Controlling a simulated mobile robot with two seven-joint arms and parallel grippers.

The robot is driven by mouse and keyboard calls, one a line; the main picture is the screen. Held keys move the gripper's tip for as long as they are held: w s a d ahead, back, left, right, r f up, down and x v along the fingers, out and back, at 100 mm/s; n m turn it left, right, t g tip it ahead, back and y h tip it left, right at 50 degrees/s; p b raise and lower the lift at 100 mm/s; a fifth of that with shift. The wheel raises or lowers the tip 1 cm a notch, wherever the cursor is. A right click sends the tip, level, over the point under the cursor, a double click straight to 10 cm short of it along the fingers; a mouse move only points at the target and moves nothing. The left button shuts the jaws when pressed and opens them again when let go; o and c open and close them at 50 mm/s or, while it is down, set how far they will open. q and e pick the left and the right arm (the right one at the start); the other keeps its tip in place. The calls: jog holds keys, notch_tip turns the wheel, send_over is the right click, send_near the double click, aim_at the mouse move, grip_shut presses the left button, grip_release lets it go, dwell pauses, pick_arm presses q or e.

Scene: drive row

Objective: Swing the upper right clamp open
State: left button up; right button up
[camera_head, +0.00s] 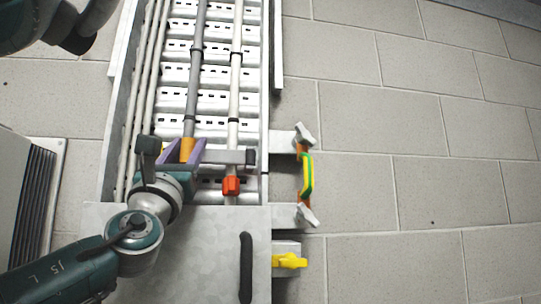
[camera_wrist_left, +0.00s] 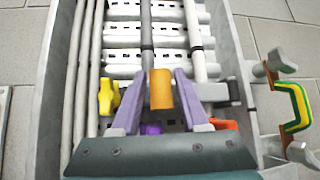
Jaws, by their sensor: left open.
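My left gripper (camera_head: 185,145) is open in front of the cable tray, its purple fingers on either side of an orange piece (camera_wrist_left: 160,88). The orange piece also shows between the fingers in the head view (camera_head: 187,148). A grey bar (camera_head: 234,157) with a dark end block runs right from the fingers, crossing the white pipe; it also shows in the left wrist view (camera_wrist_left: 213,92). I cannot tell whether bar and orange piece form one clamp, or whether the fingers touch it. A red-orange fitting (camera_head: 231,186) sits on the white pipe below the bar.
A grey panel (camera_head: 225,220) with a black handle (camera_head: 246,268) covers the tray's lower end. Right of it are a green-yellow strap (camera_head: 307,175) between two brackets and a yellow handle (camera_head: 289,261). A yellow fitting (camera_wrist_left: 107,97) lies left of the fingers.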

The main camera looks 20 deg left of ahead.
pick_arm(q)
jog(key=shift+w+r, duration=0.15)
jog(key=shift+w, duration=0.1)
grip_shut()
dwell(1.4)
